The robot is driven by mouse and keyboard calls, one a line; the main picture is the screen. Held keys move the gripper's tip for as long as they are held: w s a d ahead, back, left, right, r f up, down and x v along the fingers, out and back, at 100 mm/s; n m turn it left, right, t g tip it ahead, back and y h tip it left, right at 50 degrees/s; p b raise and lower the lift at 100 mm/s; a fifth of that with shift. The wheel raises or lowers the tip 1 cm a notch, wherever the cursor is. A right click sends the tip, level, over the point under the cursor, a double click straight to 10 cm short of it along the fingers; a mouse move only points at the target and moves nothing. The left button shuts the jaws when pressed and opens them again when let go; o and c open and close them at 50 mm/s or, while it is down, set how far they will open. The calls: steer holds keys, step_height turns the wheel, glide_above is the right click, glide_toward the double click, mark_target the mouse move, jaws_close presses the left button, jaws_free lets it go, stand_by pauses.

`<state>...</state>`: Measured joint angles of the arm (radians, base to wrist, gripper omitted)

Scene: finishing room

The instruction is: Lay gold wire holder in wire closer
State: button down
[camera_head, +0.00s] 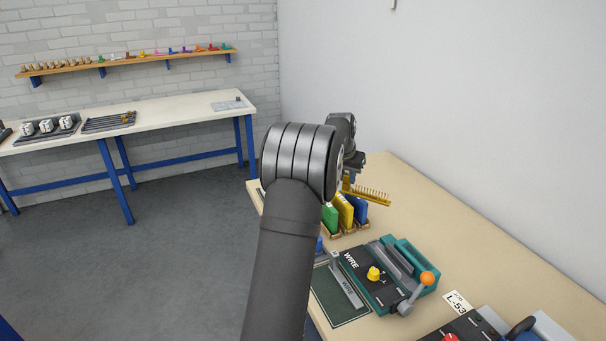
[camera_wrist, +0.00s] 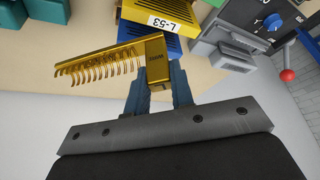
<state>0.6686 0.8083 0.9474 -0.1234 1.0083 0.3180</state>
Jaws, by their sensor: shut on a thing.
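The gold wire holder (camera_wrist: 110,62) is a comb-like strip with a row of wire loops and a solid block at one end. My gripper (camera_wrist: 155,80) is shut on that block end, and the comb sticks out to the left in the wrist view. In the head view the gold wire holder (camera_head: 370,193) shows beyond my arm, above the table and behind the coloured upright pieces. My gripper is mostly hidden there by my arm. The wire closer (camera_head: 385,275) is the teal and black machine labelled WIRE, with a yellow knob and an orange-tipped lever. It stands nearer, apart from the holder.
A rack with green, yellow and blue pieces (camera_head: 345,212) stands beyond the wire closer. A dark green mat (camera_head: 338,298) lies left of it. A second machine with a red knob (camera_head: 465,328) is at the near right. The tabletop (camera_head: 450,235) at the right is clear.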

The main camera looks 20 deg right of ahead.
mark_target(380, 200)
steer(key=shift+m+g, duration=0.3)
steer(key=shift+m, duration=0.5)
steer(key=s+d, duration=0.4)
steer(key=s, duration=0.1)
steer(key=shift+d+f, duration=0.1)
steer(key=shift+d, duration=0.2)
steer(key=shift+m+g, duration=0.3)
steer(key=shift+m, duration=0.5)
steer(key=s, duration=0.1)
steer(key=s+d, duration=0.1)
steer(key=s+f, duration=0.1)
steer(key=s, duration=0.1)
steer(key=shift+s+d, duration=0.1)
steer(key=shift+d, duration=0.3)
steer(key=s+a+f+m+g, duration=0.2)
steer(key=s+a+f+m, duration=0.15)
steer(key=s, duration=0.35)
steer(key=shift+m+h, duration=0.25)
steer(key=shift+h, duration=0.15)
steer(key=shift+a+f, duration=0.25)
steer(key=shift+f, duration=0.95)
steer(key=shift+a+f, duration=0.2)
steer(key=shift+f, duration=0.95)
steer(key=shift+f, duration=0.5)
steer(key=c, duration=1.7)
jaws_free()
steer(key=shift+o, duration=0.8)
steer(key=shift+a, duration=0.1)
